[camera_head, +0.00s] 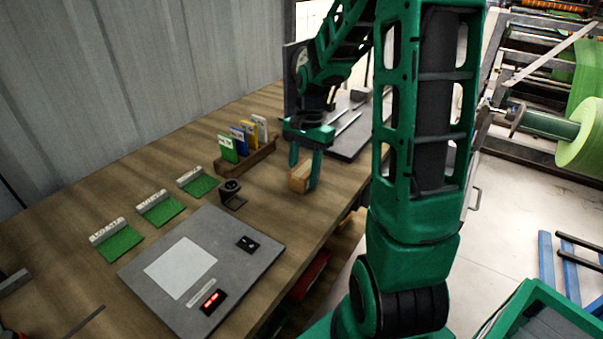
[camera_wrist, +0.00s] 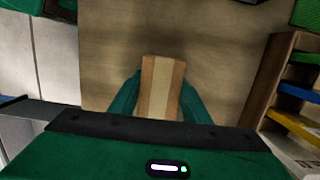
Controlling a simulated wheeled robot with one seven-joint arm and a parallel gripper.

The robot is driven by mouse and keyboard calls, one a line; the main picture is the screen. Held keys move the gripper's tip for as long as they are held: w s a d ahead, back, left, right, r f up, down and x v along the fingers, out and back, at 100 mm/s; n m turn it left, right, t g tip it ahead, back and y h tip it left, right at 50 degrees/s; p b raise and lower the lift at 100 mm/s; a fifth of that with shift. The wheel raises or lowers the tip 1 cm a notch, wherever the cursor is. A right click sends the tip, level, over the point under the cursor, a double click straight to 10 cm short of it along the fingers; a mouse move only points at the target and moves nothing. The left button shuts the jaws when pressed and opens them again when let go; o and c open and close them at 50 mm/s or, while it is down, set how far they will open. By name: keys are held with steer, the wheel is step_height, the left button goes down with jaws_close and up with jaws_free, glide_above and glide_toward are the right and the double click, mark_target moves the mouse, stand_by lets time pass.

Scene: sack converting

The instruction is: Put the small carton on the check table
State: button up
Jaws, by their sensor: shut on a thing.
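The small carton (camera_head: 301,178) is a light brown box at the right part of the wooden table (camera_head: 262,213), near its front edge. My gripper (camera_head: 305,172) points down with its green fingers on either side of the carton. In the wrist view the carton (camera_wrist: 161,86) shows a paler strip along its top and sits between the two fingers (camera_wrist: 158,98). My gripper is shut on it. The carton is at or just above the tabletop; I cannot tell whether it touches.
A wooden rack (camera_head: 247,158) with coloured cards stands left of the carton. A small black stand (camera_head: 232,194), several green pads (camera_head: 160,208) and a grey scale plate (camera_head: 204,270) lie further left. A dark grey board (camera_head: 352,138) lies behind. Bare wood surrounds the carton.

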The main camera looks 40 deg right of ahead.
mark_target(307, 165)
steer(key=shift+f, duration=0.1)
steer(key=o, duration=1)
steer(key=shift+o, duration=0.2)
steer(key=r, duration=0.3)
steer(key=d+r, duration=0.1)
steer(key=r, duration=0.7)
steer(key=shift+w+d+r, duration=0.25)
steer(key=shift+w, duration=0.1)
steer(key=s+a+f+n+h, duration=0.1)
steer(key=s+n, duration=0.6)
steer(key=s, duration=1.7)
step_height(307, 165, down, 2)
steer(key=shift+a+n+t, duration=0.3)
steer(key=shift+a, duration=0.35)
steer(key=shift+s, duration=0.1)
